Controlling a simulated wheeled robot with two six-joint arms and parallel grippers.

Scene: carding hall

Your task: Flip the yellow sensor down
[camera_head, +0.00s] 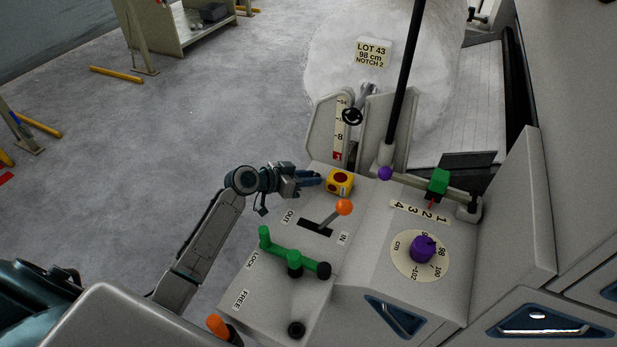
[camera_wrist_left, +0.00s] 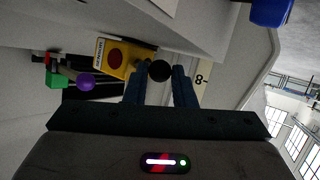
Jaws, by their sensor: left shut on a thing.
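The yellow sensor (camera_head: 340,182) is a small box with dark red round spots on its faces, on the far left corner of the machine's sloping panel. It also shows in the left wrist view (camera_wrist_left: 116,60), beside the fingers. My left gripper (camera_head: 317,179) reaches it from the left. In the left wrist view its two blue fingers (camera_wrist_left: 159,82) are shut on a black round knob (camera_wrist_left: 160,70), which sits right beside the yellow box. Whether the knob is joined to the box I cannot tell. My right gripper is not in view.
The panel holds an orange-knobbed lever (camera_head: 344,207), a green handle (camera_head: 294,262), a purple dial (camera_head: 422,249) and a green slider (camera_head: 438,183). Open floor (camera_head: 120,140) lies to the left.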

